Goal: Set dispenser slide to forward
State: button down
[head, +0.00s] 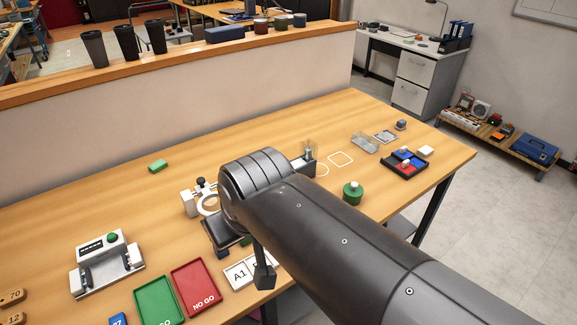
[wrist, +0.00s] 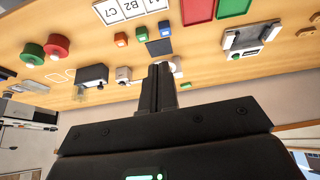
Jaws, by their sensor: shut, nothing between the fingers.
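A small dark unit with a clear upright part, probably the dispenser (head: 309,164), stands mid-table just beyond my arm in the head view. In the wrist view a dark box with a pale base, probably the same unit (wrist: 92,73), lies left of the fingers. I cannot make out its slide or the slide's position. My gripper (wrist: 160,68) shows in the wrist view with its fingers together and nothing held. It is apart from the dark box. In the head view my arm covers the middle of the table and hides part of what lies there.
A white ring-shaped stand (head: 190,203) is close left of my arm. A green knob (head: 353,194) stands right of it. Green (head: 159,302) and red trays (head: 196,289) lie at the front. A low wall (head: 180,125) bounds the back. The back-left table is mostly clear.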

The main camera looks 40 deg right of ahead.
jog(key=w+d+f+n+g+h, duration=0.2)
jog(key=w+d+f+n+h, duration=0.2)
jog(key=d+f+n+h, duration=0.15)
jog(key=w+d+f+n+g+h, duration=0.3)
jog(key=d+f+n+h, duration=0.15)
jog(key=d, duration=0.25)
jog(key=w+f+n+t+h, duration=0.3)
jog(key=w+n+t, duration=0.3)
jog(key=w+n, duration=0.6)
jog(key=shift+w+n+t+h, duration=0.4)
jog(key=shift+n+h, duration=0.1)
jog(key=shift+n, duration=0.1)
jog(key=x, duration=1.4)
